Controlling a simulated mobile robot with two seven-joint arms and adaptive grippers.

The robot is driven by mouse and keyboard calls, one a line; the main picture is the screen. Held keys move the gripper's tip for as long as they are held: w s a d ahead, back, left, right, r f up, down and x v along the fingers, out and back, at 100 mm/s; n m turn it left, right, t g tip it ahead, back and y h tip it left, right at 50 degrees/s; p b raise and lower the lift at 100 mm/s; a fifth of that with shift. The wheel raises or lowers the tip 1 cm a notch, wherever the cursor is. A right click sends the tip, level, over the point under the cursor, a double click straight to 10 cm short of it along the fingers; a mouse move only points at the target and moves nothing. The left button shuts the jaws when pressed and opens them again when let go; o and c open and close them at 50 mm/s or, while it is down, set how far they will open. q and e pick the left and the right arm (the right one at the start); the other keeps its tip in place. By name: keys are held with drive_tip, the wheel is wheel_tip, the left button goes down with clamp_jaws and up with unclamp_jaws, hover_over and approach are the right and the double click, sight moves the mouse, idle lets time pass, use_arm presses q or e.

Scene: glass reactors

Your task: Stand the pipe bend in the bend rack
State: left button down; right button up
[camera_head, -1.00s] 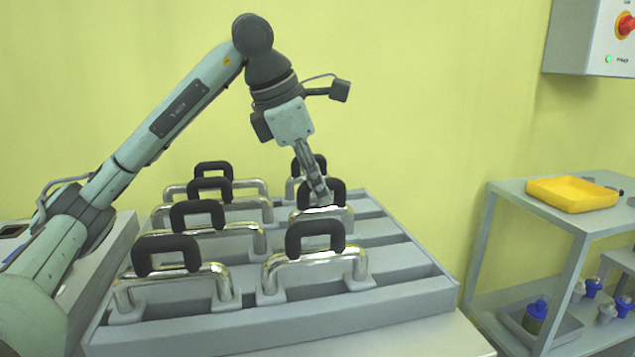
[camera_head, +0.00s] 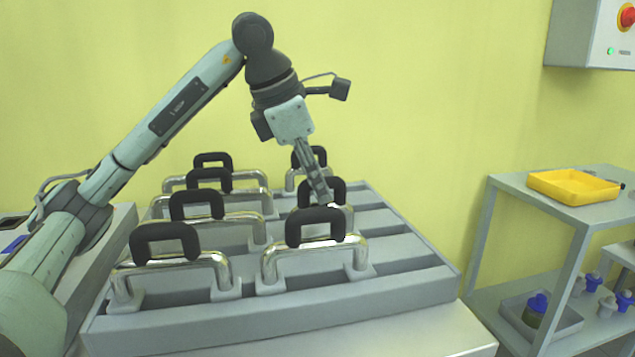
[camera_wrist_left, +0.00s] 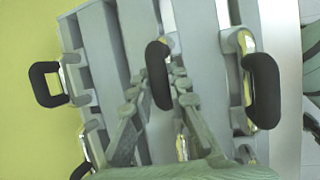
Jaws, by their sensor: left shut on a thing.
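The bend rack (camera_head: 270,325) is a grey slotted block holding several silver U-shaped pipe bends with black grips in two columns. My left gripper (camera_head: 324,198) points down over its right column and is shut on the black grip of a pipe bend (camera_head: 309,190), behind the front right bend (camera_head: 315,227). In the left wrist view the held bend's grip (camera_wrist_left: 158,75) lies between the fingertips (camera_wrist_left: 160,88). Its feet are mostly hidden, so I cannot tell whether they are seated in the rack. My right gripper is not in view.
Bends stand close in front of the held one, behind it (camera_head: 309,156) and to its left (camera_head: 197,204). A grey shelf unit (camera_head: 510,190) with a yellow tray (camera_head: 573,187) stands at the right. A control box (camera_head: 590,35) hangs on the wall.

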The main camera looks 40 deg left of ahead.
use_arm(q)
drive_tip(key=shift+f, duration=0.25)
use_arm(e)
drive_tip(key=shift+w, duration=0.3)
use_arm(q)
drive_tip(key=c, duration=1.4)
unclamp_jaws()
drive_tip(key=shift+o, duration=0.2)
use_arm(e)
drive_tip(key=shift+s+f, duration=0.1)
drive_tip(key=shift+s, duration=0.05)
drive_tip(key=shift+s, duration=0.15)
